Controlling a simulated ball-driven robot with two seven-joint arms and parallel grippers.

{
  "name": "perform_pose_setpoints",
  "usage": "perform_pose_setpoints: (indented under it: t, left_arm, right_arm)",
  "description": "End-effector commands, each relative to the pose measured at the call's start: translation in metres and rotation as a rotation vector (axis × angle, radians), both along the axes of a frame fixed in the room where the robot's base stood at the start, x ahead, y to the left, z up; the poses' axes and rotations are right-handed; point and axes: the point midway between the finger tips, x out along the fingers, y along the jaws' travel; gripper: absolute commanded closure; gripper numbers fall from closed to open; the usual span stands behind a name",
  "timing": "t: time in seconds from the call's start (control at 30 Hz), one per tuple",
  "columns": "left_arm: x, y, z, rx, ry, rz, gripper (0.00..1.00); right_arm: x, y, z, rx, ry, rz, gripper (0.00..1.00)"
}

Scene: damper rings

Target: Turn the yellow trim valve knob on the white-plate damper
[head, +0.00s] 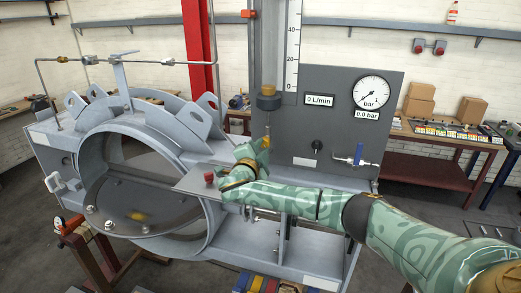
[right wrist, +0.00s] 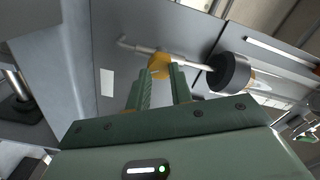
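The yellow trim valve knob (right wrist: 160,65) sits on a thin metal rod in the right wrist view. My right gripper (right wrist: 160,72) has one green finger on each side of it, and the gap matches the knob's width, so the fingers look shut on it. In the head view my right gripper (head: 262,146) points up and away beside the damper (head: 150,135), and the knob is not clearly visible there. A white plate (right wrist: 107,82) shows on the grey surface left of the knob. My left gripper is out of view.
A dark cylinder (right wrist: 230,72) stands close to the right of my fingers. A grey panel (head: 335,130) with a pressure gauge (head: 370,92) and a blue-handled valve (head: 359,153) is behind my arm. A red button (head: 209,178) is left of the gripper.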

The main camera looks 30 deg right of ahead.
Motion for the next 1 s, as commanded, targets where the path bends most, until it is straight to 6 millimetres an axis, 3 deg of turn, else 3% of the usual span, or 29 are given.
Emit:
perform_pose_setpoints:
  t: [1.0]
  left_arm:
    - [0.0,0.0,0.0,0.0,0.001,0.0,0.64]
  right_arm:
    - [-0.015,0.018,0.0,0.001,0.0,0.002,0.78]
